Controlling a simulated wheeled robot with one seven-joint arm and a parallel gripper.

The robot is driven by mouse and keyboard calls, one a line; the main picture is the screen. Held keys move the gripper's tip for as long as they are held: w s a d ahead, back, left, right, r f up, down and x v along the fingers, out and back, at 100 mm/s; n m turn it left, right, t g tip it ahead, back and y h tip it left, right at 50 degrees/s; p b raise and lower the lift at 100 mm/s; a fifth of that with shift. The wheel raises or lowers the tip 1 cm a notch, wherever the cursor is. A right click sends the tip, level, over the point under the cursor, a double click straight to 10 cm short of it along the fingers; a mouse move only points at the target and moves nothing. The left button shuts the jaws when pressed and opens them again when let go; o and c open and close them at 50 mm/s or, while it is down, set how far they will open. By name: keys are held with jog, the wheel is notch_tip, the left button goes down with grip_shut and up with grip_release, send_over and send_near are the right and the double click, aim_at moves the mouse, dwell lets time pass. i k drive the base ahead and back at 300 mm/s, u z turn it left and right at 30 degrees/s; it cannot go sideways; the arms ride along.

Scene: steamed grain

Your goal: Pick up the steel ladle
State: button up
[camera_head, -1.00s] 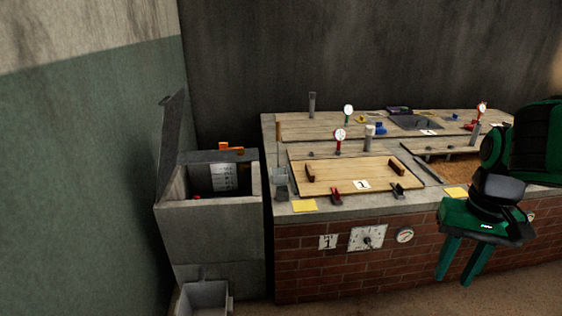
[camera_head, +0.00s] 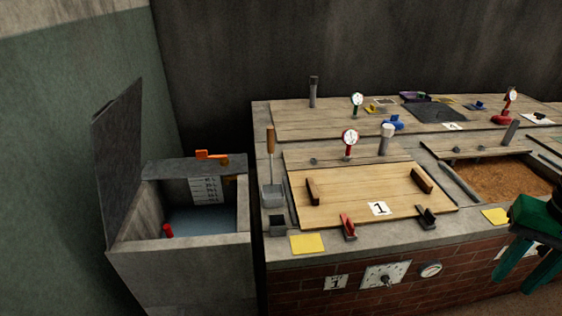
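The steel ladle (camera_head: 272,196) has a square grey bowl and an upright brown wooden handle. It stands at the left end of the brick counter, beside the lid marked 1. My gripper (camera_head: 516,276) is at the lower right, in front of the counter, partly cut off by the frame edge. Its two green fingers are apart with nothing between them. It is far to the right of the ladle and not touching it.
An open concrete tank (camera_head: 180,245) with water and a raised lid stands left of the counter. A small grey box (camera_head: 277,226) and a yellow card (camera_head: 307,243) lie near the ladle. A wooden lid (camera_head: 365,195) with clamps and a dial gauge (camera_head: 349,138) stand to its right.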

aim_at(273, 195)
jog(key=u, duration=0.25)
jog(key=i, duration=0.95)
jog(key=u, duration=0.45)
